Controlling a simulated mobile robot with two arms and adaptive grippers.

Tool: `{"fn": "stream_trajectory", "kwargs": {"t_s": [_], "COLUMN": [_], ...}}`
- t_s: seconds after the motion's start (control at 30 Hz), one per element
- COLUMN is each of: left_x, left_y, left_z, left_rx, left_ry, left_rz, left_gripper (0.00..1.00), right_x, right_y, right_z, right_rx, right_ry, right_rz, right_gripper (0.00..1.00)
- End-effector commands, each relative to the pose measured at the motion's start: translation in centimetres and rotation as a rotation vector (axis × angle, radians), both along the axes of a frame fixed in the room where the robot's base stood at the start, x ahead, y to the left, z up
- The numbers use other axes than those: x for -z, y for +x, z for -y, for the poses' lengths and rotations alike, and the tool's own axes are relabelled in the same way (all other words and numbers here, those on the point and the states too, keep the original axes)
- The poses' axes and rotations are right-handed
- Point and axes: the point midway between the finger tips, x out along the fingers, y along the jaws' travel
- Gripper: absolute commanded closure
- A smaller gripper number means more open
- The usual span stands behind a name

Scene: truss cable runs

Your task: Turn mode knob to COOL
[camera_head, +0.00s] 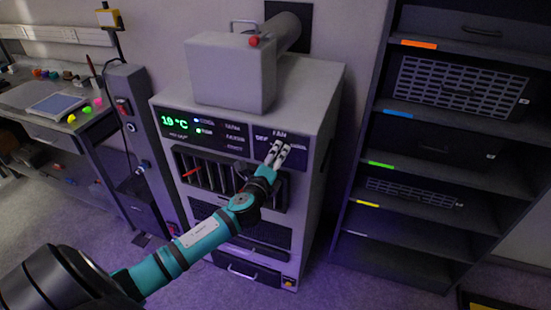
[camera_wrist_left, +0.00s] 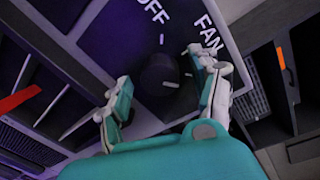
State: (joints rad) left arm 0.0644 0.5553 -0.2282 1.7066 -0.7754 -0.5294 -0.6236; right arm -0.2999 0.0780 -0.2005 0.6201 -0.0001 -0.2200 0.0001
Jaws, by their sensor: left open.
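The mode knob (camera_wrist_left: 157,75) is a dark round knob on the dark control panel, seen in the left wrist view. The OFF label (camera_wrist_left: 152,10) and the FAN label (camera_wrist_left: 208,30) are printed near it. A short white mark shows at the knob's lower right; I cannot tell for sure which label it faces. My left gripper (camera_head: 279,151) is at this panel under the FAN label in the head view and hides the knob there. Its fingers are open on either side of the knob in the wrist view; contact is unclear. The COOL label is not legible. My right gripper is out of view.
The grey cabinet (camera_head: 325,110) has a lit display (camera_head: 175,123) reading 19 °C and a slotted bay (camera_head: 200,172) below. A box with a duct (camera_head: 230,75) stands on top. A shelf rack (camera_head: 370,150) stands to the right, a workbench (camera_head: 75,122) to the left.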

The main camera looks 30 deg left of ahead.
Motion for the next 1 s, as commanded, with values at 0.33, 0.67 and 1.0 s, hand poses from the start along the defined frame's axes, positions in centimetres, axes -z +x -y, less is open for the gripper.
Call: {"fn": "stream_trajectory", "kwargs": {"t_s": [0.33, 0.67, 1.0], "left_x": [-0.1, -0.5, -0.8], "left_y": [-3.3, -9.7, -11.6], "left_z": [0.9, 2.5, 3.0], "left_rx": [0.002, 0.001, 0.0], "left_ry": [-0.001, -0.002, 0.0], "left_rz": [-0.002, -0.002, 0.0], "left_gripper": [0.37, 0.37, 0.37], "right_x": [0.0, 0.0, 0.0], "right_y": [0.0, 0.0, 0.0], "right_z": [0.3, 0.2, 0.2], "right_rx": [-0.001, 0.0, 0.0], "right_ry": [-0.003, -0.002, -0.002], "right_rz": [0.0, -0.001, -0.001], "right_gripper": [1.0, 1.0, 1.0]}}
